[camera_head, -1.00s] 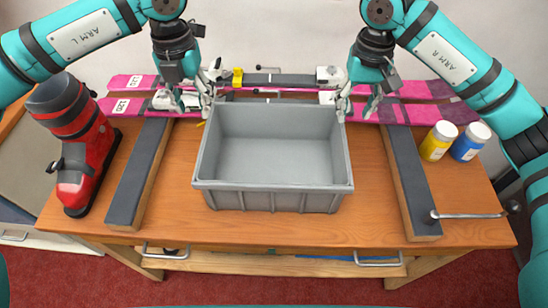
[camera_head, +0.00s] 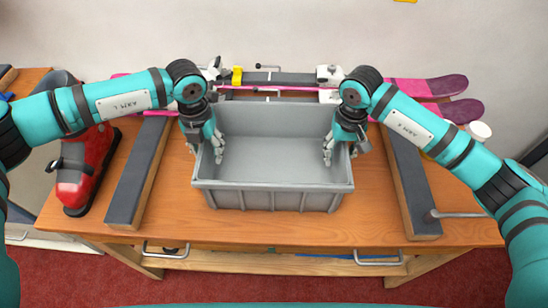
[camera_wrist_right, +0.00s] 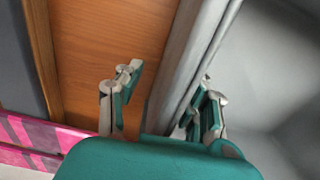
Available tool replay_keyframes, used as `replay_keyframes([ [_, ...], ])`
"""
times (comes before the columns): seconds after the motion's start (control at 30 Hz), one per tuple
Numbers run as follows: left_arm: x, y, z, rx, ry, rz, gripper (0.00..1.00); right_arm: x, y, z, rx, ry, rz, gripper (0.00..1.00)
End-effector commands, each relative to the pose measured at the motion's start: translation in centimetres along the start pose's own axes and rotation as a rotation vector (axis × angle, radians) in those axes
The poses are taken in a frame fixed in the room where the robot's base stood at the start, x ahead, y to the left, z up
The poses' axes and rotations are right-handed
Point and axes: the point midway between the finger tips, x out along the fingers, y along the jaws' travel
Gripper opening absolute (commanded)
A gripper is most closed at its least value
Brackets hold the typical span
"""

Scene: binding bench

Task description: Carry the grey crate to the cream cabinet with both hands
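The grey crate (camera_head: 270,197) stands empty and level on the wooden bench. My left gripper (camera_head: 204,150) is at its left wall, fingers pointing down, one finger inside the crate; it looks open. My right gripper (camera_head: 340,148) is at the right wall. In the right wrist view my right gripper (camera_wrist_right: 165,100) is open with the crate's wall (camera_wrist_right: 188,75) between its fingers: one finger outside over the bench, apart from the wall, the other inside, close to it. A cream cabinet (camera_head: 40,239) shows partly at the left edge, beyond the bench, mostly hidden by my left arm.
Dark-topped rails (camera_head: 135,180) and (camera_head: 412,185) flank the crate on the wooden bench (camera_head: 270,233). A red boot (camera_head: 82,180) stands at left. Pink skis (camera_head: 430,90) lie behind the crate. A white-lidded jar (camera_head: 480,130) is partly hidden by my right arm.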

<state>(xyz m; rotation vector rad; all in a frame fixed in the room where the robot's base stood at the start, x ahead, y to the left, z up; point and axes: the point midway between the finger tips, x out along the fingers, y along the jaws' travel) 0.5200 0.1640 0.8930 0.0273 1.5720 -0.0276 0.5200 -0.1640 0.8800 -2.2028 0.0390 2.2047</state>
Motion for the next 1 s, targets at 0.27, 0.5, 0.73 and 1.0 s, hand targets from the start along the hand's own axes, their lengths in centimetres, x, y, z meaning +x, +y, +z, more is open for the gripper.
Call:
replay_keyframes([
  [0.27,0.62,0.01,0.03,0.0,-0.001,0.0,0.38,0.65,0.0,0.0,0.0,0.001,0.0,0.38],
  [0.5,0.6,0.01,0.02,0.0,-0.001,0.0,0.24,0.62,-0.01,0.0,0.0,0.001,0.0,0.24],
  [0.73,0.58,0.02,0.03,0.0,-0.001,0.0,0.0,0.6,-0.01,0.0,0.0,0.001,0.0,0.0],
  [1.0,0.56,0.03,0.03,0.0,-0.001,0.0,0.0,0.58,0.0,0.0,0.0,0.001,0.0,0.0],
])
